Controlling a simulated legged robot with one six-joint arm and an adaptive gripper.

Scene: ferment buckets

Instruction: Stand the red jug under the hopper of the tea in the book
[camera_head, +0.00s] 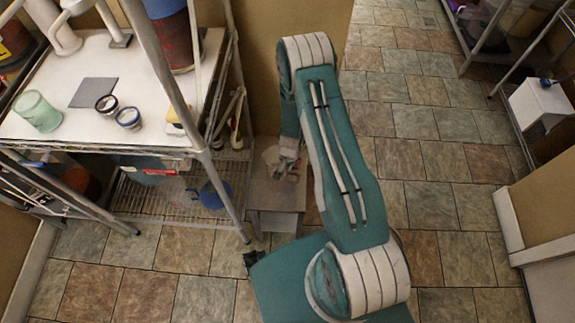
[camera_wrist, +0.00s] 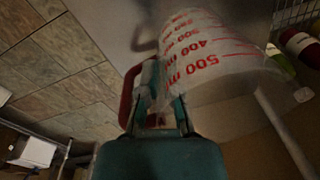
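A clear jug (camera_wrist: 205,60) with red volume marks and a red handle (camera_wrist: 127,97) fills the upper middle of the wrist view. My gripper (camera_wrist: 160,105) has its fingers at the handle, one on each side of a red part. Whether they are closed on it I cannot tell. In the head view my gripper (camera_head: 289,152) is partly behind my arm, just above a low grey stool (camera_head: 276,196). A pale, partly hidden shape, probably the jug (camera_head: 275,160), is beside it there. I cannot make out which thing is the hopper or the tea. A flat grey item (camera_head: 93,92), perhaps the book, lies on the white worktop.
The white worktop (camera_head: 60,125) holds a green glass (camera_head: 37,111) and two small dark-rimmed jars (camera_head: 106,104) (camera_head: 128,118). Metal rack posts stand between it and my arm. A blue jug (camera_head: 213,195) is on the wire shelf below.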

